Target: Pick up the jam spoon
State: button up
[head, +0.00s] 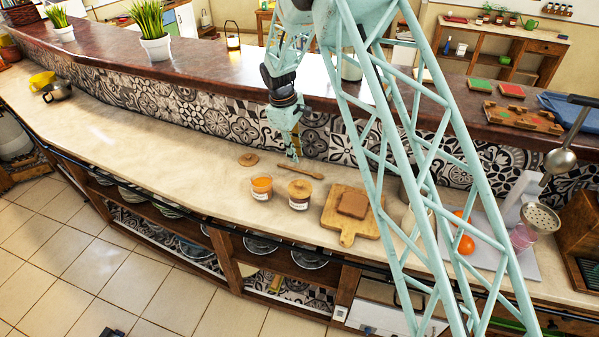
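A small wooden spoon (305,172), which looks like the jam spoon, lies on the pale counter (190,150) behind two jars. My gripper (294,157) points down from above, with its tip just behind the spoon's left part. At this size I cannot tell whether it touches the spoon or whether its fingers are open or shut. An open jar of orange jam (261,187) stands in front of the spoon to the left. A dark jar with a wooden lid (299,190) stands in front of it.
A loose round lid (248,159) lies left of the spoon. A cutting board (346,238) with bread (352,204) is to the right. The tiled wall (225,122) rises close behind my gripper. The counter farther left is mostly clear.

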aim_at(300, 170)
jog(key=shift+w+d+f, duration=0.1)
jog(key=shift+d+f, duration=0.1)
jog(key=shift+f, duration=0.95)
jog(key=shift+f, duration=0.1)
jog(key=shift+w+d+f, duration=0.1)
jog(key=shift+d+f, duration=0.05)
jog(key=shift+f, duration=0.65)
jog(key=shift+w+d+f, duration=0.15)
jog(key=shift+f, duration=0.7)
jog(key=shift+w+d+f, duration=0.1)
jog(key=shift+d+f, duration=0.05)
jog(key=shift+f, duration=0.65)
jog(key=shift+c, duration=0.7)
jog(key=c, duration=0.3)
jog(key=shift+s+r, duration=0.1)
jog(key=shift+c, duration=0.2)
